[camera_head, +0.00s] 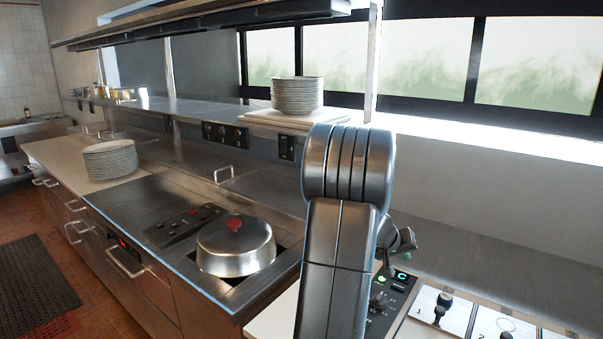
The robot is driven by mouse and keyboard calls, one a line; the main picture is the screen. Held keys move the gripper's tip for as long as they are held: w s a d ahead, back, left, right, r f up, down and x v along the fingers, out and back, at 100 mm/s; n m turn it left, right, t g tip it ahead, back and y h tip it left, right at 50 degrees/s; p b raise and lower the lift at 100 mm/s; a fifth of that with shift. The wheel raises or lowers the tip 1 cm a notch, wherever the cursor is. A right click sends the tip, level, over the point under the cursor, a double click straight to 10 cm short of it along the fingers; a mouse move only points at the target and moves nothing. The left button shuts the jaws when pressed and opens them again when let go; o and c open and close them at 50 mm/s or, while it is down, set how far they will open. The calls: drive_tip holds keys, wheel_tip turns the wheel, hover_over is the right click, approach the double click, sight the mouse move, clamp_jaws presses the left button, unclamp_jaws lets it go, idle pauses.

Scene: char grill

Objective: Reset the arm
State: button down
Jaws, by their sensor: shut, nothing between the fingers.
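My arm rises from the bottom middle of the head view as thick dark-grey links. It bends at a large rounded joint in front of the shelf. A small part of my wrist shows just right of the arm, above the control panel (398,284). My gripper's fingers cannot be made out; the arm hides that area. Nothing is seen held.
A steel lid with a red knob (236,246) sits on the cooktop (150,205) left of my arm. Plate stacks stand on the counter (110,160) and the shelf (297,96). Numbered white panels with knobs (440,310) are at lower right. Open floor lies at left.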

drive_tip(key=shift+w, duration=0.1)
drive_tip(key=b, duration=0.3)
hover_over(396, 288)
wheel_tip(396, 288, down, 5)
drive_tip(key=shift+d+f+b, duration=0.1)
drive_tip(key=shift+f+b, duration=0.05)
drive_tip(key=shift+b, duration=1.2)
drive_tip(key=shift+f+b, duration=0.15)
drive_tip(key=shift+b, duration=0.25)
